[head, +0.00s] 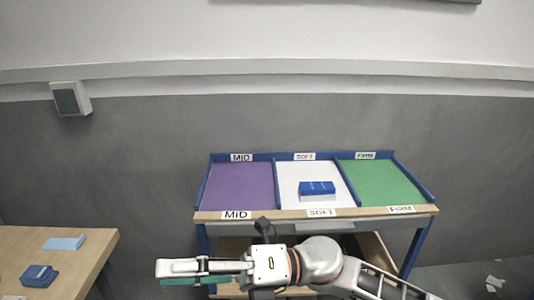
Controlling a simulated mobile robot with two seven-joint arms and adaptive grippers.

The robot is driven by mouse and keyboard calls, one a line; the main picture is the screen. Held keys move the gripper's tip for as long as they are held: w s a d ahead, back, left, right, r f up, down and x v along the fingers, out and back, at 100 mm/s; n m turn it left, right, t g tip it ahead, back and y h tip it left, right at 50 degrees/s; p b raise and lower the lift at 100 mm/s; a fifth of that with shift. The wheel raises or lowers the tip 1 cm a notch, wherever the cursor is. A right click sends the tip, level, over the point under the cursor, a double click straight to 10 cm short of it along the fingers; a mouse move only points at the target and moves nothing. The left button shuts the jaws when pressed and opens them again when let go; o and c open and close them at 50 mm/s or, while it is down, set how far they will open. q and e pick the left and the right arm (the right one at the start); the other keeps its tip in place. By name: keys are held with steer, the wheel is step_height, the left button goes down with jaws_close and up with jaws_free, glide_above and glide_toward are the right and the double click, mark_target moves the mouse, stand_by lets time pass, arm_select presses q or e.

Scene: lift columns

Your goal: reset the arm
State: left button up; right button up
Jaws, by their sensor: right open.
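My right arm comes in from the bottom right, in front of the sorting table. Its gripper (164,275) points left, is open and appears empty. It is in front of and below the table's front edge, near the left part. A teal strip shows along the lower side of the fingers; I cannot tell whether it is a finger pad. My left gripper is not in view.
The sorting table (330,213) has purple MID, white SOFT and green FIRM sections. A blue block (317,188) lies in the white one.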

steer(key=w+d+f+m+t+y, duration=0.1)
steer(key=w+d+f+m+t, duration=0.15)
steer(key=w+m+t, duration=0.4)
steer(key=w+d+f+m+t+y, duration=0.1)
steer(key=w+d+m+t, duration=0.2)
steer(key=m+t, duration=0.6)
steer(key=w+d+f+m+t+h, duration=0.4)
steer(key=d+f+m+t+h, duration=0.2)
steer(key=d+f+m+h, duration=0.45)
steer(key=s+d+f+m+g+h, duration=0.1)
steer(key=s+d+f+m+h, duration=0.1)
steer(key=d+f+m, duration=0.4)
steer(key=s+d+f+m+h, duration=0.2)
steer(key=f+m, duration=0.1)
steer(key=f, duration=0.6)
steer(key=s+d+f+m+g+h, duration=0.4)
steer(key=s+d+f+m, duration=0.1)
steer(key=s+d+f, duration=0.5)
step_height(320, 180, down, 5)
steer(key=s, duration=0.2)
steer(key=shift+s+r+m+g+h, duration=0.2)
steer(key=shift+s+m+g+h, duration=0.1)
steer(key=shift+s+g+h, duration=0.1)
